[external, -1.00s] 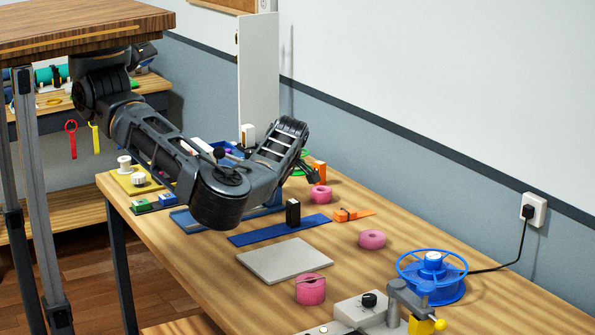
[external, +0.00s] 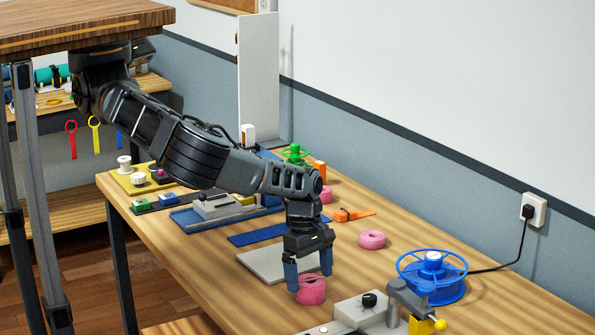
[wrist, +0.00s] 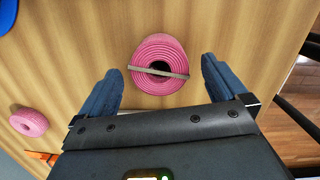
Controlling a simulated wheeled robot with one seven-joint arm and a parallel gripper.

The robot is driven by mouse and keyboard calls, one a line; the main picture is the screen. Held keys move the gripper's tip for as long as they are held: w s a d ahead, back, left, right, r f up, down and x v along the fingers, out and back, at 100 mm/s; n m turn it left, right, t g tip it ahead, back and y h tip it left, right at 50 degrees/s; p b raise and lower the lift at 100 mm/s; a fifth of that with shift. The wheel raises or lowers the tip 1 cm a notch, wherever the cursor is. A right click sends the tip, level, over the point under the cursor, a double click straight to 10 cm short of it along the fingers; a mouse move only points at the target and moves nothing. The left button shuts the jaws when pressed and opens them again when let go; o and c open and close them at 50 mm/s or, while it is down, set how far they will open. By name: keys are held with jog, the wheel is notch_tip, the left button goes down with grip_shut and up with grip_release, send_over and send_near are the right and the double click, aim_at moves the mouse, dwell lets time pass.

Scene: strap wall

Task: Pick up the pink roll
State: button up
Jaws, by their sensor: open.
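A pink roll (external: 312,291) with a thin pale band across its top stands on the wooden table near the front. It also shows in the wrist view (wrist: 159,64), between and just ahead of my two blue fingertips. My gripper (external: 309,281) points down over this roll, open, with one finger at its left and the other behind its right side. The external view does not clearly show whether a finger touches it. Another pink roll, without a band, lies farther back (external: 372,240), and a third is partly hidden behind my arm (external: 326,195).
A grey slab (external: 262,264) lies just left of the roll. A grey fixture with a black knob (external: 368,301) stands close at its right, with a blue wheel (external: 432,275) beyond. An orange piece (external: 352,215) lies farther back. Bare tabletop lies between the rolls.

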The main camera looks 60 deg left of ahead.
jog(key=shift+d+f, duration=0.15)
jog(key=shift+f, duration=1.2)
jog(key=shift+c, duration=0.3)
jog(key=c, duration=1.1)
jog(key=shift+r, duration=0.15)
